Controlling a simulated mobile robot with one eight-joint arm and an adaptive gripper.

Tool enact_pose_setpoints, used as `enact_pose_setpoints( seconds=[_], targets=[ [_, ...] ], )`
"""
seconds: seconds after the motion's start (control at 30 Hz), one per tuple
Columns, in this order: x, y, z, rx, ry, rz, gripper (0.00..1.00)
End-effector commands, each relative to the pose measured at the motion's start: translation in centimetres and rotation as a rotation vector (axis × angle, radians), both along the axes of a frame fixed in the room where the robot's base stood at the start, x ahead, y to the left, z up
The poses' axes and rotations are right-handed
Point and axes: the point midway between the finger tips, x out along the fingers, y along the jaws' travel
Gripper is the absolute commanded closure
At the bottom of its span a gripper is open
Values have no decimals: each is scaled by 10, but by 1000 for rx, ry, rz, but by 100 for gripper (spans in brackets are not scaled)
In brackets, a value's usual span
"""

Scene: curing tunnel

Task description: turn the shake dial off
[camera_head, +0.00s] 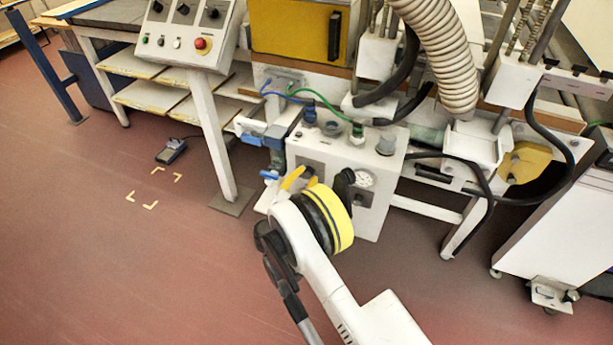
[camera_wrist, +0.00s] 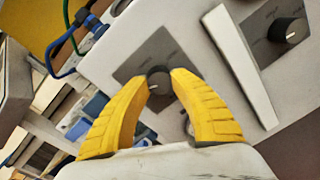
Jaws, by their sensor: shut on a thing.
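My gripper (camera_head: 301,180) reaches the front of a white machine box (camera_head: 393,160) in the head view. In the wrist view, its two yellow fingers (camera_wrist: 160,78) are closed on a black dial (camera_wrist: 158,87), one on each side. The dial has a pale pointer line and sits on a grey square plate; I cannot read its markings. In the head view my gripper and wrist hide this dial. A second black dial (camera_wrist: 290,30) with a pale pointer sits on another grey plate to the right in the wrist view, apart from the fingers.
A white bar (camera_wrist: 240,66) stands out between the two dials. A control panel (camera_head: 186,36) with a red button stands on a post at left. The red floor at left is mostly clear.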

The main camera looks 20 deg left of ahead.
Motion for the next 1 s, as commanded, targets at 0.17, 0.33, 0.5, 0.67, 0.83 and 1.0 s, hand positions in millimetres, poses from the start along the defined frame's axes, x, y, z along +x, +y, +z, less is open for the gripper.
enact_pose_setpoints(
  seconds=[0.17,0.33,0.5,0.67,0.83,1.0],
  targets=[
    [0,2,-1,1,1,5,100],
    [0,2,-1,1,2,5,46],
    [0,1,-1,1,1,3,46],
    [0,1,2,1,1,2,46],
    [0,1,25,2,1,2,46],
    [-1,1,61,2,1,3,46]
  ],
)
